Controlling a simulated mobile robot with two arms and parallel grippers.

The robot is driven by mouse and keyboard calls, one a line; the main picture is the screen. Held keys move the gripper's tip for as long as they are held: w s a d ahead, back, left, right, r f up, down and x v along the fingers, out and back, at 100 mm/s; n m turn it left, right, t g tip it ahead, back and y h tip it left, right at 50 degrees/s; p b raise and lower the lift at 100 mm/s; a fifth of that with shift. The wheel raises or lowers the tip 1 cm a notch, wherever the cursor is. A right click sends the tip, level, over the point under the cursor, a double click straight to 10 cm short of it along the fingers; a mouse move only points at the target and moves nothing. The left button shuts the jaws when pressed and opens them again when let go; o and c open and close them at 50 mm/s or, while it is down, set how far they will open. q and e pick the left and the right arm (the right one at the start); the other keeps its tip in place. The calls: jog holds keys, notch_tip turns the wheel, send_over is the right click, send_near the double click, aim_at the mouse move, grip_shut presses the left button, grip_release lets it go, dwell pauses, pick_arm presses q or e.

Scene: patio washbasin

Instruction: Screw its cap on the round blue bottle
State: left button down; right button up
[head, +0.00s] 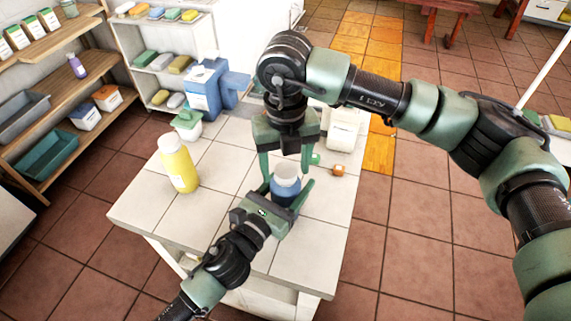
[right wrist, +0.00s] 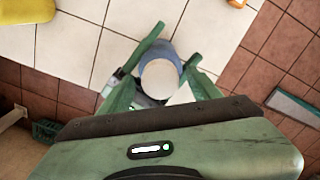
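The round blue bottle (head: 285,189) stands at the white table's front part with a broad white top (head: 287,170). It also shows from above in the right wrist view (right wrist: 160,78), its round white top facing up. I cannot tell for certain whether that top is a cap or how tight it sits. My left gripper (head: 289,184) comes from the lower left, its fingers at both sides of the bottle, seemingly closed on it. My right gripper (head: 286,174) points down from above, its spread fingers either side of the white top, with a small gap seeming to show. The bottle's base is partly hidden.
On the table (head: 235,155) stand a yellow bottle (head: 178,164), a green-lidded jar (head: 187,124) and a cream container (head: 344,128). A small green item (head: 315,158) and an orange item (head: 338,170) lie right of the bottle. A blue jug (head: 205,90) stands behind.

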jog(key=shift+r, duration=0.1)
jog(key=shift+r, duration=2.2)
jog(key=shift+c, duration=0.3)
jog(key=n, duration=0.3)
jog(key=shift+r, duration=0.4)
jog(key=n, duration=0.2)
jog(key=r+n, duration=0.1)
jog(key=n, duration=0.5)
jog(key=shift+r, duration=0.35)
jog(key=n, duration=0.2)
jog(key=r+n, duration=0.1)
jog(key=n, duration=0.2)
jog(key=shift+f, duration=0.1)
